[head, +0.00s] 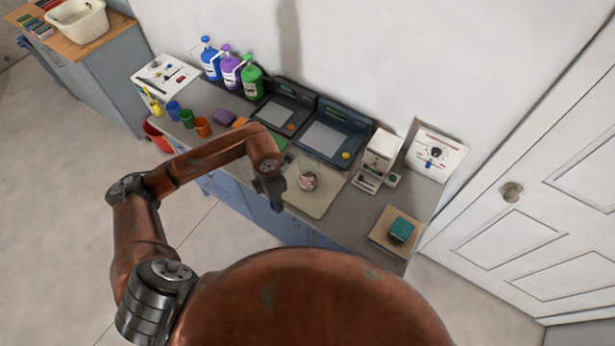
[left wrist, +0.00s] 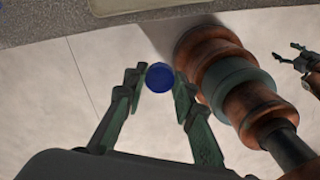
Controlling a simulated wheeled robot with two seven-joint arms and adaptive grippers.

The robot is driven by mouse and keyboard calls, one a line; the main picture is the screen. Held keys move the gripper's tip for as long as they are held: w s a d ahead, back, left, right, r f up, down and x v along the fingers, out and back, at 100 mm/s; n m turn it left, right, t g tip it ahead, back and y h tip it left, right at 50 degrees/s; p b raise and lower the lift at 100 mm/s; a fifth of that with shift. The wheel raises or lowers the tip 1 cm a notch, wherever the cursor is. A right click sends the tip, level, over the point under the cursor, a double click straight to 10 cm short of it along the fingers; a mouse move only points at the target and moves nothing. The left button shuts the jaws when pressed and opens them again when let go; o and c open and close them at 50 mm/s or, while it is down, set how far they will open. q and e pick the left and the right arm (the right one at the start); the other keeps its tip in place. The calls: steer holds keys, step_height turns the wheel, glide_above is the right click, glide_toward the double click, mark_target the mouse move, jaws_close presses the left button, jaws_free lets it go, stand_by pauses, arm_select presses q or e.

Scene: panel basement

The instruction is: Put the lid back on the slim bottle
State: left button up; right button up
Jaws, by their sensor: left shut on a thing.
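My left gripper (head: 274,204) hangs just past the front edge of the counter in the head view. It is shut on a round blue lid (left wrist: 160,77), held between the fingertips in the left wrist view. A small container with a red and white label (head: 308,180), possibly the slim bottle, stands on a beige mat (head: 318,207), right of and behind my left gripper. Its top is too small to make out. My right gripper (left wrist: 301,57) shows at the right edge of the left wrist view, fingers apart and empty.
Blue, purple and green pump bottles (head: 252,80) stand at the back left. Dark trays (head: 326,137), a white dispenser (head: 378,157) and a teal block on a board (head: 401,230) also sit on the counter. Small coloured cups (head: 203,127) line the left front.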

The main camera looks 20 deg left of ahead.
mark_target(309, 168)
arm_select(q)
steer(key=w+d+r+m+b, duration=0.1)
steer(key=w+m+b, duration=0.3)
steer(key=m, duration=1)
steer(key=w+d+r+m+b, duration=0.1)
steer(key=w+r+m+b, duration=0.2)
steer(key=w+m, duration=0.4)
steer(key=r+m, duration=0.1)
steer(key=m, duration=0.6)
steer(key=shift+w+d+b, duration=0.2)
steer(key=shift+d+b, duration=0.15)
steer(key=shift+b, duration=0.05)
arm_select(e)
step_height(309, 168, down, 8)
steer(key=shift+s+f, duration=0.25)
steer(key=shift+s, duration=0.1)
arm_select(q)
steer(key=shift+r, duration=0.1)
arm_select(e)
steer(key=shift+c, duration=0.3)
